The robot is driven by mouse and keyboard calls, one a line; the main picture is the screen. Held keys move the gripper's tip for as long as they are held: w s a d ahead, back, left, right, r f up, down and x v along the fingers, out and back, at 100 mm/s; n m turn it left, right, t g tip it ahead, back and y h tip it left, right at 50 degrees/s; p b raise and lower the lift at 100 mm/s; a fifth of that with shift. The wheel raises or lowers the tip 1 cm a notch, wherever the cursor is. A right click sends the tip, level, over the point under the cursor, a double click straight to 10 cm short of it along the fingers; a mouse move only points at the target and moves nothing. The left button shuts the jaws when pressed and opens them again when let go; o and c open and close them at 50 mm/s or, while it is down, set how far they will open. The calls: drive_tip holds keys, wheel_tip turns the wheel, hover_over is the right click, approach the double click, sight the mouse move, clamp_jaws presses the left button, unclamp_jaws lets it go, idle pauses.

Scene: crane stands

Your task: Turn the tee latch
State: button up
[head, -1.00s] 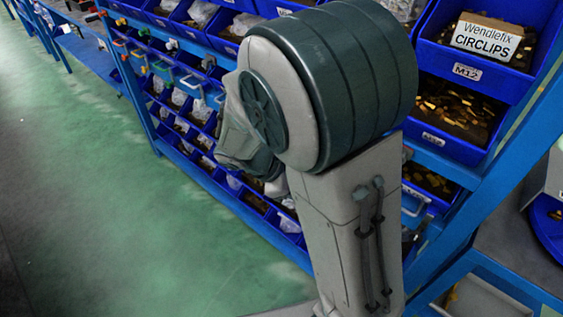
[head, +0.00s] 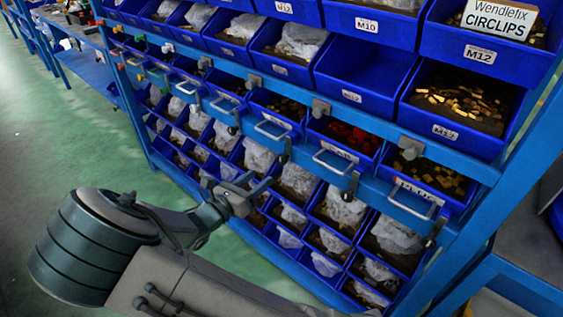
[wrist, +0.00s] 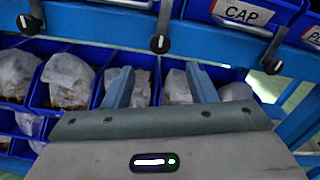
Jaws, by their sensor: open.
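Several black latches with pale bars hang below the drawer fronts. In the wrist view one latch (wrist: 160,43) is centred beyond and above my fingers, with others at left (wrist: 25,22) and right (wrist: 272,65). In the head view such latches hang by the pull handles, one in the middle (head: 284,155) and one further right (head: 350,185). Grey knobs (head: 320,108) sit on the rail above. I cannot tell which is the tee latch. My gripper (wrist: 160,70) is open and empty, its two blue-grey fingers apart; in the head view it (head: 250,182) is in front of the lower bins.
A blue rack (head: 470,160) holds rows of blue bins with bagged and loose parts. Handled drawers (head: 330,160) run across its middle. A CIRCLIPS box (head: 497,17) stands at top right. Green floor (head: 60,150) is clear at left.

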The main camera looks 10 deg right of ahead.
sight(281, 162)
drive_tip(key=x, duration=1)
drive_tip(key=shift+w+d, duration=0.2)
drive_tip(key=shift+d, duration=0.1)
drive_tip(key=c, duration=1)
